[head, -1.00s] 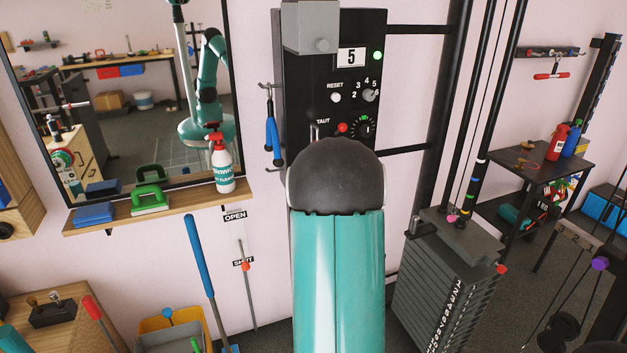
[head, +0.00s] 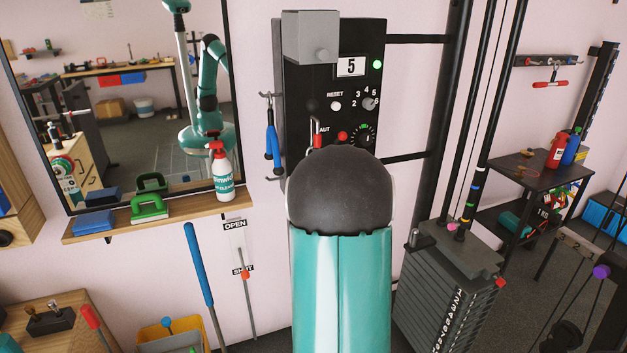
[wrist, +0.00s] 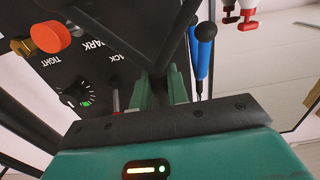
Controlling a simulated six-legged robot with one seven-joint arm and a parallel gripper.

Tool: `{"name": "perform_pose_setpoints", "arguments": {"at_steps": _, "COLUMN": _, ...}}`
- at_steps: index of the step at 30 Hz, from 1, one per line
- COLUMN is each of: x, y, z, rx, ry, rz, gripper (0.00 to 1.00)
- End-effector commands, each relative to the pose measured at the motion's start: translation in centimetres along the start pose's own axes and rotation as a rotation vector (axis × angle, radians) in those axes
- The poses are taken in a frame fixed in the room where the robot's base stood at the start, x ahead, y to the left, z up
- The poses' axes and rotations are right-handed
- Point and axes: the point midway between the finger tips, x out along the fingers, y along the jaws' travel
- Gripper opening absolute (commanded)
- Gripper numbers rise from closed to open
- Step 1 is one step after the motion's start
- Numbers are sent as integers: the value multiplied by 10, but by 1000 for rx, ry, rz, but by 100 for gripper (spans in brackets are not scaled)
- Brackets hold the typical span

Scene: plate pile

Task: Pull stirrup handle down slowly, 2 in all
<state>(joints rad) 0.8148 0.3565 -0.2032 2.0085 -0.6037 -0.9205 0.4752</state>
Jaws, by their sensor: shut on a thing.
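My gripper (wrist: 165,88) shows in the wrist view with its two green fingers close together. Dark bars (wrist: 182,45) run in a V to the fingers, and I take them for part of the stirrup handle. The handle's grip itself is hidden by the fingers and the gripper body. In the head view my own arm covers the gripper and the lower part of the black panel (head: 298,100). The panel's counter (head: 351,67) reads 5, and a green lamp (head: 377,64) is lit beside it.
A shelf (head: 175,215) with a spray bottle (head: 225,175) stands left of the panel, under a mirror (head: 120,140). A weight stack (head: 440,290) stands to the right. A red-barred handle (head: 551,84) hangs at far right.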

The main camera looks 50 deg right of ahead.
Motion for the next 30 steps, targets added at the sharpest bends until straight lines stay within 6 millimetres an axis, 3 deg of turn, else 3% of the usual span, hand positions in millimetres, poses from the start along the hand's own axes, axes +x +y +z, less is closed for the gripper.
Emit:
{"name": "perform_pose_setpoints", "arguments": {"at_steps": 7, "x": 0, "y": 0, "z": 3, "rx": 1, "ry": -8, "rz": 1, "gripper": 0}}
{"name": "perform_pose_setpoints", "arguments": {"at_steps": 17, "x": 0, "y": 0, "z": -18, "rx": 0, "ry": -6, "rz": 0, "gripper": 0}}
{"name": "perform_pose_setpoints", "arguments": {"at_steps": 30, "x": 0, "y": 0, "z": -23, "rx": 1, "ry": -7, "rz": 1, "gripper": 0}}
